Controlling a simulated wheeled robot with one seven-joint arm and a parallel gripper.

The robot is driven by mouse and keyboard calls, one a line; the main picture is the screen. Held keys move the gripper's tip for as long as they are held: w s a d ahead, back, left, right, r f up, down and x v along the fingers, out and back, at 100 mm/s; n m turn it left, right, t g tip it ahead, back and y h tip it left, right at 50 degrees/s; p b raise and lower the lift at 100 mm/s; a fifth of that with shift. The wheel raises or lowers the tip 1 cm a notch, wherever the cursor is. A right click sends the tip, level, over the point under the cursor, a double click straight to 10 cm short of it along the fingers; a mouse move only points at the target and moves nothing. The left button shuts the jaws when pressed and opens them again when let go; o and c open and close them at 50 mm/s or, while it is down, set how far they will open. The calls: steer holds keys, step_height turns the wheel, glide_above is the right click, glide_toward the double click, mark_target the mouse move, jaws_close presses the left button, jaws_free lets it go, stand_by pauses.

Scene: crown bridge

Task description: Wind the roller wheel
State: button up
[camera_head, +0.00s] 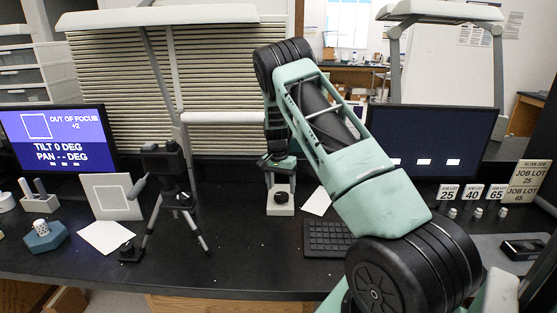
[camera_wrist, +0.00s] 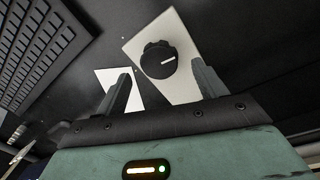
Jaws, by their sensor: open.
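A black knob (camera_wrist: 158,60) with a white mark sits on a pale plate (camera_wrist: 180,88) in the wrist view; I take it to be the roller wheel. In the head view the knob (camera_head: 281,196) is on a small pale stand (camera_head: 280,208) on the dark bench. My gripper (camera_wrist: 164,78) is open and empty. Its two fingers appear on either side of the knob in the wrist view, apart from it as far as I can tell.
A keyboard (camera_head: 328,238) lies right of the stand, with a white sheet (camera_head: 318,201) between. A camera on a tripod (camera_head: 172,185) stands left. A monitor (camera_head: 60,137) reads "OUT OF FOCUS +2", "TILT 0 DEG". Another monitor (camera_head: 428,140) and job-lot cards (camera_head: 470,192) are right.

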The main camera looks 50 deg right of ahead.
mark_target(281, 195)
step_height(281, 195, up, 14)
steer(key=w+b, duration=0.1)
steer(key=shift+a+r, duration=0.15)
stand_by(0.5)
steer(key=f+n+p, duration=0.4)
steer(key=f+p, duration=0.1)
steer(key=s+f+n+p, duration=0.1)
steer(key=f+n+p, duration=0.3)
steer(key=f+p, duration=0.1)
steer(key=f+n+p, duration=0.4)
steer(key=f, duration=0.3)
steer(key=shift+s+f+t+p, duration=0.2)
steer(key=shift+s+t+p, duration=0.05)
steer(key=shift+t+p, duration=0.15)
steer(key=c, duration=1)
